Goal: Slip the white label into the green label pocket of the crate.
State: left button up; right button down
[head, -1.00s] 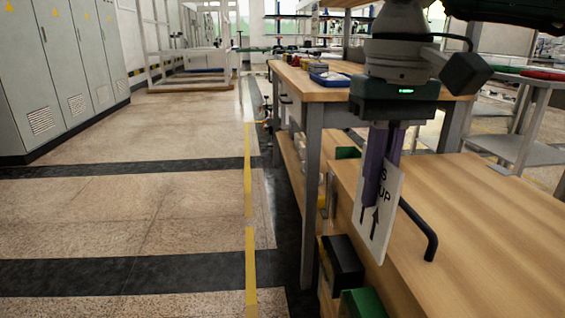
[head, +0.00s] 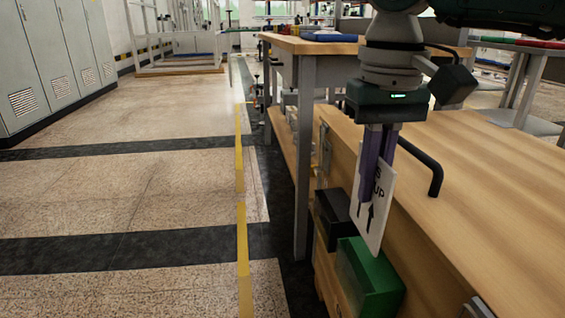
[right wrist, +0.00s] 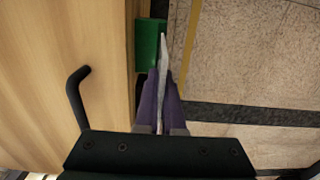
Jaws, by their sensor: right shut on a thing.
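The white label (head: 377,222), printed with dark letters and up arrows, hangs slightly tilted from my right gripper (head: 370,190). The purple fingers are shut on it. The green label pocket (head: 372,280) is on the side of the wooden crate (head: 480,190). In the head view, the label's lower edge is just above the pocket, with no clear sign of it being inside. In the right wrist view the label (right wrist: 164,55) shows edge-on between the fingers (right wrist: 161,90), beside the green pocket (right wrist: 149,45). My left gripper is not in view.
A black box-like holder (head: 332,222) sits behind the green pocket on the same side. A black handle (head: 432,170) rises from the crate's top, right of the gripper. A workbench (head: 300,45) stands behind. The floor to the left (head: 130,190) is clear.

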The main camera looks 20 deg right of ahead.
aim_at(362, 235)
jog(key=shift+f+b, duration=1.3)
jog(key=shift+f, duration=0.45)
notch_tip(362, 235, down, 8)
jog(key=b, duration=0.6)
jog(key=shift+f+b, duration=0.2)
jog(key=shift+b, duration=0.1)
jog(key=c, duration=1.3)
grip_release()
jog(key=shift+o, duration=1.7)
notch_tip(362, 235, up, 9)
jog(key=p, duration=0.4)
jog(key=shift+p, duration=0.35)
jog(key=shift+r, duration=0.55)
